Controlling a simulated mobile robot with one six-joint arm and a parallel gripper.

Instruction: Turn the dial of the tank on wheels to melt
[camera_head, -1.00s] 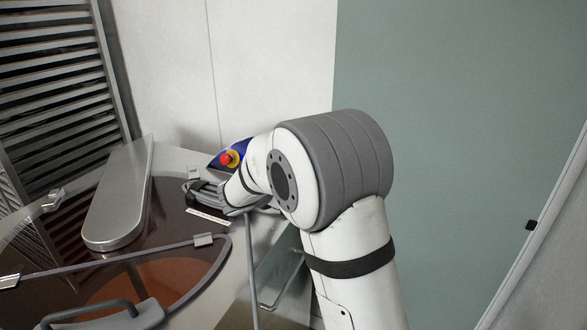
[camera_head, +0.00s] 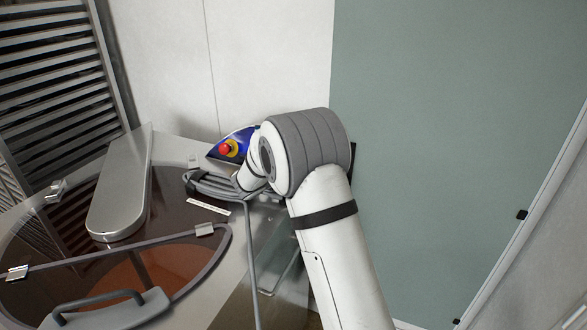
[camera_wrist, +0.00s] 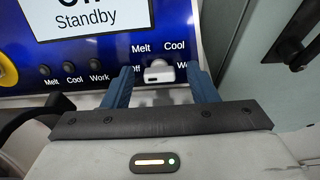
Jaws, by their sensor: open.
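The dial (camera_wrist: 160,72) is a small white knob on the blue control panel (camera_wrist: 215,25) in the wrist view. Melt and Cool are printed above it, with Off at its left and Work, partly covered, at its right. I cannot tell which label it points to. My gripper (camera_wrist: 159,78) is open, its two blue fingers on either side of the dial; I see a gap and cannot tell if either touches. In the head view the panel (camera_head: 231,142) shows at the back of the tank (camera_head: 160,215); my arm hides the dial and gripper.
The panel screen (camera_wrist: 90,15) reads Standby. Small Melt, Cool and Work lights sit below it. A red stop button (camera_head: 226,149) with a yellow ring is on the panel's left. A grey cable (camera_head: 250,260) hangs nearby. A green wall panel (camera_head: 450,120) stands at right.

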